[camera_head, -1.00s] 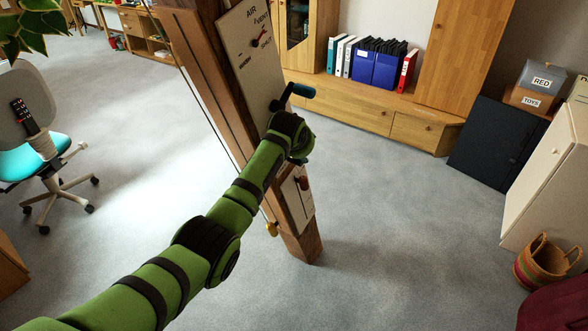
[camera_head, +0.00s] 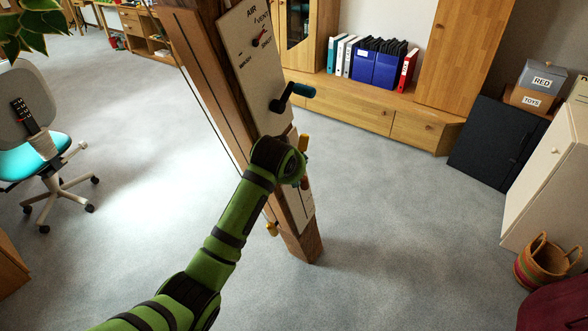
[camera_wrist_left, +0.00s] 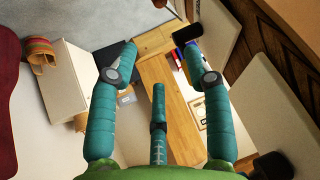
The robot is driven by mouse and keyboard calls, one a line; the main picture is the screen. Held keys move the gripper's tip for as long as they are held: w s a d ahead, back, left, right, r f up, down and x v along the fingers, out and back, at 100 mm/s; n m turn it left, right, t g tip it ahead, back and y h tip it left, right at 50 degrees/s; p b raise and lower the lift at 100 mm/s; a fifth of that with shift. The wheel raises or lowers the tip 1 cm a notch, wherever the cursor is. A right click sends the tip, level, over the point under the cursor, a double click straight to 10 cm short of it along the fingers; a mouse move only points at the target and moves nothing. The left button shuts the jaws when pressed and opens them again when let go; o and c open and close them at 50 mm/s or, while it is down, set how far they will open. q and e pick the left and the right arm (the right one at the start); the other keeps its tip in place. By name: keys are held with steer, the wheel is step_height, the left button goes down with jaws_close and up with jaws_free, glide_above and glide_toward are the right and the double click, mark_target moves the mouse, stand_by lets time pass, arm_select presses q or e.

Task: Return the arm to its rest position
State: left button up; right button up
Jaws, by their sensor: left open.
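My left arm (camera_head: 226,237) is green with dark bands and reaches up from the bottom left to the leaning timber post (camera_head: 303,246). My wrist covers part of the post's middle, and my left gripper is mostly hidden behind it. In the left wrist view my left gripper (camera_wrist_left: 160,66) has its teal fingers spread wide, with nothing between them. The post carries a pale panel (camera_head: 246,60) marked AIR with a red-and-black dial (camera_head: 260,41). My right gripper is out of view.
A yellow handle (camera_head: 304,145) shows just above my wrist, and another yellow piece (camera_head: 272,229) lower on the post. An office chair (camera_head: 45,150) stands left, a wicker basket (camera_head: 546,262) and white cabinet (camera_head: 545,190) right. The carpet around the post is clear.

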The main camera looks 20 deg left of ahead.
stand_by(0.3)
arm_select(q)
steer(key=s+a+f+g, duration=0.1)
steer(key=s+f, duration=0.5)
steer(key=f, duration=0.6)
steer(key=s+a+f+g, duration=0.1)
steer(key=s+f+g, duration=0.1)
steer(key=s+f, duration=0.75)
steer(key=s+a+f+g, duration=0.1)
steer(key=s+f, duration=0.3)
steer(key=f, duration=1.1)
steer(key=s+a+f+g, duration=0.1)
steer(key=s+f, duration=0.4)
steer(key=s, duration=0.7)
steer(key=s+a+f+g, duration=0.1)
steer(key=s+f, duration=0.4)
steer(key=s, duration=0.8)
steer(key=s+a+f+g, duration=0.1)
steer(key=s+f, duration=0.4)
steer(key=s, duration=0.7)
steer(key=shift+s+a+f+m+g, duration=0.2)
steer(key=shift+a+f+m+g, duration=0.1)
steer(key=shift+f+m, duration=0.1)
